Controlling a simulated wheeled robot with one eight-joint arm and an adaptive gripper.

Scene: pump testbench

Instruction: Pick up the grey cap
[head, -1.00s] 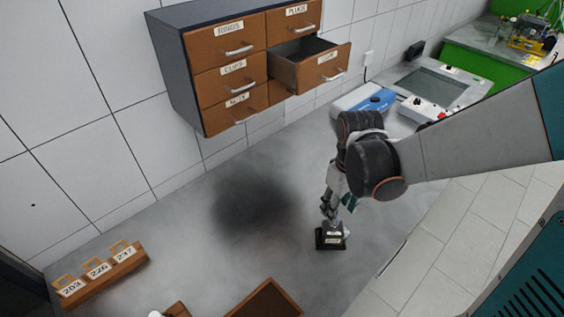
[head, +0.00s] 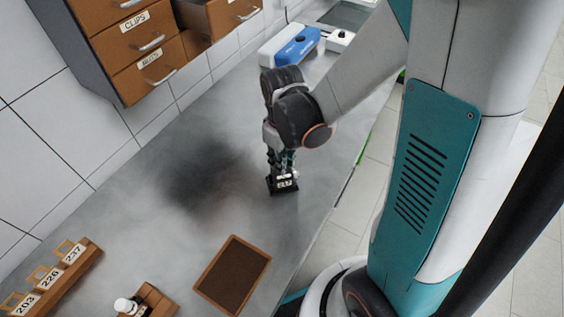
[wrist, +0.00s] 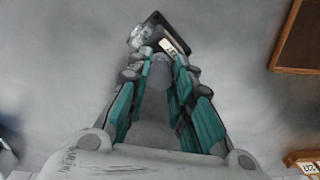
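My gripper (head: 281,164) points down at a small black stand (head: 284,187) with a white label, on the grey bench. The stand also shows beyond the fingertips in the wrist view (wrist: 155,20). My gripper's teal-sided fingers (wrist: 156,68) have a gap between them, with a rounded grey shape in it. I cannot tell whether that shape is the grey cap or whether the fingers touch it. A small light piece shows at the stand's right edge in the head view, too small to identify.
An empty-looking brown tray (head: 233,274) lies on the bench in front. A numbered wooden rack (head: 52,276) and a wooden box (head: 152,299) with a white-topped item are at the left. A blue and white device (head: 291,46) stands behind my arm. Drawers (head: 140,45) hang at the back, one open.

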